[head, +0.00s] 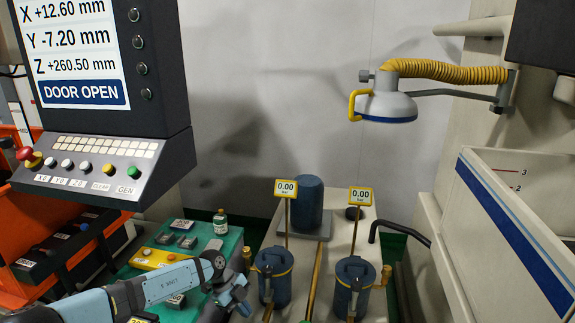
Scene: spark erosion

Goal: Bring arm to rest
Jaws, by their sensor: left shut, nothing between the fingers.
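My left arm (165,284) comes in from the lower left, low in the head view. Its left gripper (240,298) is shut and empty, in front of the green-topped table and just left of a blue filter canister (272,275). I cannot tell whether it touches anything there. My right gripper is not in view.
The control panel (105,165) reads DOOR OPEN. The green table (205,240) carries a small bottle (220,221) and several small blocks. A second canister (354,285) with a gauge stands to the right.

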